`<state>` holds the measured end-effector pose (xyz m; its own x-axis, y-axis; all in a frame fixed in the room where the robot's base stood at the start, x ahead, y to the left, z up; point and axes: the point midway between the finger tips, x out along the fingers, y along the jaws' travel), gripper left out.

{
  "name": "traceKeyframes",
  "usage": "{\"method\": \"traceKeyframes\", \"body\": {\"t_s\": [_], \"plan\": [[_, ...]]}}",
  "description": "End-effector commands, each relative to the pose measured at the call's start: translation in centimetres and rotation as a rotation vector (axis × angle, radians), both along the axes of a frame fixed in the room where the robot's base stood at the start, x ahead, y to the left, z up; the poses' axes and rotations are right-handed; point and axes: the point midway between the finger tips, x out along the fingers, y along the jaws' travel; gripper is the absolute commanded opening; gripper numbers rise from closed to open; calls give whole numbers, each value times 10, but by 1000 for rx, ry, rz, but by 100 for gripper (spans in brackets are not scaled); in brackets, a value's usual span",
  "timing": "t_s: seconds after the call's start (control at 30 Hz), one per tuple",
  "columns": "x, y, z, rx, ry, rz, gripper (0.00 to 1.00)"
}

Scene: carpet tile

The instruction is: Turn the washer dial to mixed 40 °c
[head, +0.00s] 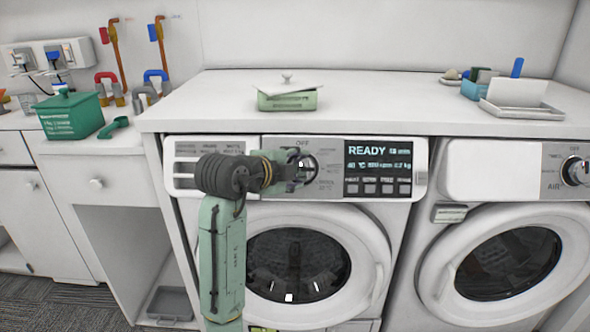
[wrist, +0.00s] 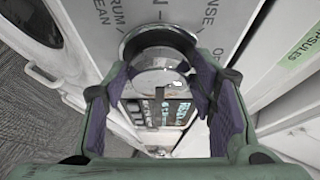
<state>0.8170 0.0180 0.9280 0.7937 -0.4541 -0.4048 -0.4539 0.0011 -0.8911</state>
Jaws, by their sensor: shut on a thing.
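The washer (head: 300,225) is white, with a round door and a grey control panel across its top. Its dial (head: 308,166) sits in the middle of the panel, mostly hidden behind my gripper (head: 294,168). In the wrist view the dial (wrist: 158,68) is a shiny round knob between the purple-padded fingers of my gripper (wrist: 160,95), which are shut on it. The display (head: 378,160) reads READY, with a smaller line that seems to show 40 °C. The dial's pointer mark cannot be made out.
A second machine (head: 515,240) with its own dial (head: 574,170) stands to the right. The white counter above holds a green lidded box (head: 287,100) and a white tray (head: 522,105). A teal box (head: 70,114) and scoop (head: 113,127) are at the left.

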Motion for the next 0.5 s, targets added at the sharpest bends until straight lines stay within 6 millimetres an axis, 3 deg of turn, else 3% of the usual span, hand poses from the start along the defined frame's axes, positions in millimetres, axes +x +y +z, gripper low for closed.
{"method": "traceKeyframes", "body": {"t_s": [0.03, 0.07, 0.33, 0.5], "plan": [[1, 0, 1, -2, -2, 2, 23], [1, 0, 1, -2, -3, 2, 52], [0, 0, 1, -1, -1, 2, 70], [0, 0, 0, -1, 0, 1, 70]]}}
